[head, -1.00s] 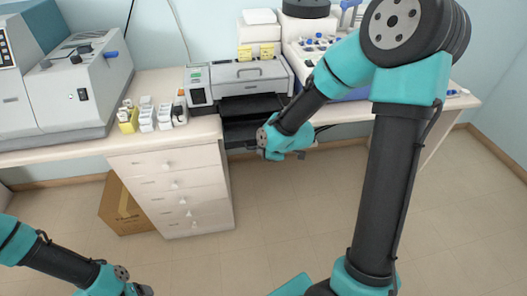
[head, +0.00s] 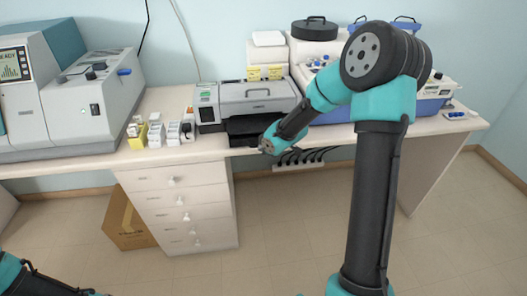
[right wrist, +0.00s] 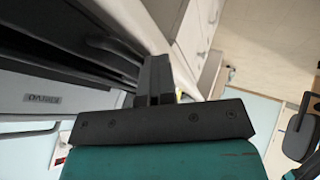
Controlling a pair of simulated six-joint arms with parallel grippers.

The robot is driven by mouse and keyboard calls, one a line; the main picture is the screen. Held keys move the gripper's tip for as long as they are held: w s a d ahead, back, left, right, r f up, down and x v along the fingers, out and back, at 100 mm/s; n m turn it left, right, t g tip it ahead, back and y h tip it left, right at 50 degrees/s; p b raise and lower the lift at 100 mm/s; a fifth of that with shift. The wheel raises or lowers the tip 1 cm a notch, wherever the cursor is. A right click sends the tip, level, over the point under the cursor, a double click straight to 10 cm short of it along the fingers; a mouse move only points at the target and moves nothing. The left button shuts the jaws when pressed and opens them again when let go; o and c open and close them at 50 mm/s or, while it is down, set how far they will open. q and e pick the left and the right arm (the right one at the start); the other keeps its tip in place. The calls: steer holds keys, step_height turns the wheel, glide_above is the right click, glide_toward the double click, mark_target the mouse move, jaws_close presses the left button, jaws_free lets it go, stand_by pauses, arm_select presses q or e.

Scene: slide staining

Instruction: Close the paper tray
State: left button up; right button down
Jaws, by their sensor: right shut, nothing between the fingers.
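The grey printer (head: 258,94) stands on the bench, with its black paper tray (head: 245,128) sticking out at the front below the body. My right gripper (head: 268,147) is at the front right of the tray, its fingers small and partly hidden by the wrist. In the right wrist view the shut, empty fingers (right wrist: 154,80) are close to the dark tray (right wrist: 85,40); whether they touch it I cannot tell. The printer's labelled front (right wrist: 40,102) shows there at the left. My left arm shows only at the lower left corner of the head view; its gripper is out of frame.
Small boxes and bottles (head: 160,131) stand left of the printer. A large grey analyser (head: 92,100) is further left. A blue-and-white device (head: 435,92) is at the right. A drawer unit (head: 180,205) is below the bench, beside a cardboard box (head: 127,220).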

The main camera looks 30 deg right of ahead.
steer(key=shift+w+d, duration=0.15)
steer(key=s+r, duration=0.7)
steer(key=s, duration=0.3)
stand_by(1.1)
stand_by(0.4)
steer(key=s+a+f+m+g, duration=0.2)
steer(key=s+a+f+m, duration=0.2)
steer(key=f, duration=0.6)
steer(key=s+a+f+m+g+y, duration=0.1)
steer(key=s+a+f+m+g, duration=0.1)
steer(key=s+a+f+m, duration=0.3)
steer(key=s+a+f+m+g, duration=0.2)
steer(key=s+a+f+m, duration=0.2)
steer(key=a+f, duration=0.5)
step_height(320, 180, down, 8)
steer(key=shift+s+r+m+g+y, duration=0.15)
steer(key=shift+s+m+g+y, duration=0.15)
steer(key=shift+s+g, duration=0.1)
